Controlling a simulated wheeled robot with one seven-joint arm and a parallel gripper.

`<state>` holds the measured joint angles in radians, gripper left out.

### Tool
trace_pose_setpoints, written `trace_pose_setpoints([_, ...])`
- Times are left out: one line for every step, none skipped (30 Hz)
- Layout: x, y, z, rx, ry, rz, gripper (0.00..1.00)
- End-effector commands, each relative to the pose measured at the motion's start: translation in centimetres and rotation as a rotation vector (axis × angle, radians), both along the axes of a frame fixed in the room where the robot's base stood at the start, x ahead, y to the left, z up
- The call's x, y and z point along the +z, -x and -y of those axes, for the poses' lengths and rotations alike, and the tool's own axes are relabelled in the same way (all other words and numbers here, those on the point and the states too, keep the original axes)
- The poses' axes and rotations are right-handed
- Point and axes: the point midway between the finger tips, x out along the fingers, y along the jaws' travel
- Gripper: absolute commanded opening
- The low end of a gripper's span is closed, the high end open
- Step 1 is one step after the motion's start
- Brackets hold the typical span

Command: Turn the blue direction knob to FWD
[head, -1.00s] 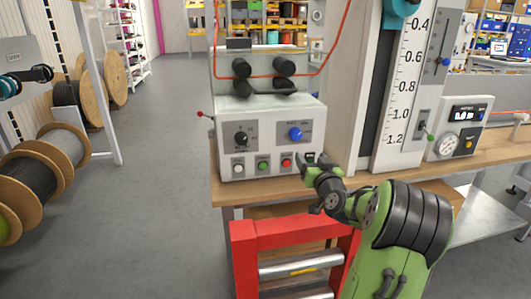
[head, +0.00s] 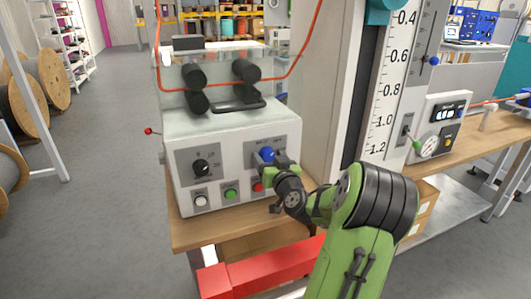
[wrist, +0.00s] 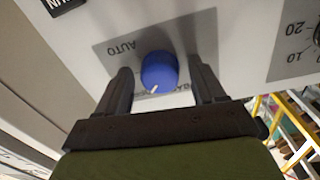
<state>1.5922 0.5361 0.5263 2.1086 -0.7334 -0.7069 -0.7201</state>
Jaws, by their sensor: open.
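The blue direction knob (head: 266,154) is on a grey plate at the right of the white control box's front. In the wrist view the blue knob (wrist: 158,70) shows a white pointer mark at its lower edge, aimed slightly left. Lettering on its plate is partly hidden, so I cannot tell which setting it is at. My gripper (wrist: 162,80) is open, with one dark finger on each side of the knob and a visible gap at both sides. In the head view my gripper (head: 268,166) is at the panel, partly covering the knob's plate.
A black knob (head: 201,168) is to the left on the same panel. White (head: 200,200), green (head: 231,194) and red (head: 258,187) buttons sit below. A red-tipped lever (head: 149,131) sticks out left. A tall scale column (head: 378,100) stands right of the box.

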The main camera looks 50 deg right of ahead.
Motion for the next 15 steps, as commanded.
trace_pose_setpoints([-0.02,0.01,0.00,0.000,0.000,0.000,0.69])
trace_pose_setpoints([-0.02,0.01,0.00,0.000,0.000,0.000,0.69])
trace_pose_setpoints([-0.02,0.01,0.00,0.000,0.000,0.000,0.69])
trace_pose_setpoints([-0.03,0.01,-0.01,0.000,0.000,0.000,0.69])
trace_pose_setpoints([-0.03,0.00,0.01,0.000,0.000,0.000,0.69])
trace_pose_setpoints([-0.03,0.00,0.01,0.000,0.000,0.000,0.62])
trace_pose_setpoints([-0.03,0.00,0.01,0.000,0.000,0.000,0.58])
trace_pose_setpoints([-0.03,0.00,0.01,0.000,0.000,0.000,0.53])
trace_pose_setpoints([-0.03,0.00,0.01,0.000,0.000,0.000,0.47])
trace_pose_setpoints([-0.02,0.00,0.01,0.000,0.000,0.000,0.43])
trace_pose_setpoints([-0.02,0.00,0.01,0.000,0.000,0.000,0.38])
trace_pose_setpoints([-0.02,0.00,0.01,0.000,0.000,0.000,0.32])
trace_pose_setpoints([-0.02,0.00,0.01,0.000,0.000,0.000,0.27])
trace_pose_setpoints([-0.02,0.00,0.01,0.000,0.000,0.000,0.23])
trace_pose_setpoints([-0.02,0.00,0.01,0.000,0.000,0.000,0.17])
